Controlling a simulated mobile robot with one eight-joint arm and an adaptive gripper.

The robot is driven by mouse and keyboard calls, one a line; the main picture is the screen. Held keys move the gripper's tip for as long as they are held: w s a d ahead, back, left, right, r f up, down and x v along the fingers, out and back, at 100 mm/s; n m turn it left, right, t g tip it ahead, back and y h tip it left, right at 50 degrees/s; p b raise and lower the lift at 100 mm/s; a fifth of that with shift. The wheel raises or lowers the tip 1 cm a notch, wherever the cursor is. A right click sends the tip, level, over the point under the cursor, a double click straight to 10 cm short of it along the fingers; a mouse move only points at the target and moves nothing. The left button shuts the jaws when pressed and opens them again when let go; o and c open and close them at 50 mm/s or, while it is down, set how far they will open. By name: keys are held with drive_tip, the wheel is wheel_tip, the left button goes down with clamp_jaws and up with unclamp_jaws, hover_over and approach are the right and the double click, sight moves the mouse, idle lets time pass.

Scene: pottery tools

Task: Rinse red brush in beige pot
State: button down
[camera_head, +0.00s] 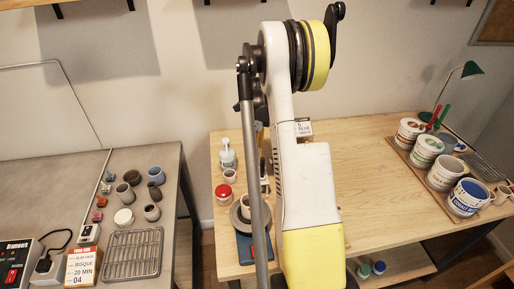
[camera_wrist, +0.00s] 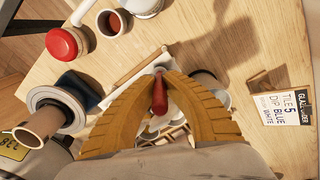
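My gripper (camera_wrist: 162,75) shows in the wrist view as two yellow-orange curved fingers, closed in at their tips on a red handle (camera_wrist: 159,97), which looks like the red brush. Its bristle end is hidden. Also in the head view, a red handle (camera_head: 436,113) and a green handle (camera_head: 443,117) stick up behind the pots at right. A beige pot (camera_head: 440,177) stands in the row there, between the green-labelled and blue pots. A beige-brown cup (camera_wrist: 38,130) sits on a wheel at left in the wrist view.
A red-lidded jar (camera_wrist: 66,43), a small cup (camera_wrist: 114,22) and a label card (camera_wrist: 284,108) stand around. The table middle (camera_head: 365,165) is clear; a green lamp (camera_head: 470,70) stands back right.

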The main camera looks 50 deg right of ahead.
drive_tip(key=shift+f+b, duration=0.25)
drive_tip(key=shift+b, duration=0.1)
idle(0.7)
drive_tip(key=c, duration=1.5)
unclamp_jaws()
wheel_tip(320, 180, up, 12)
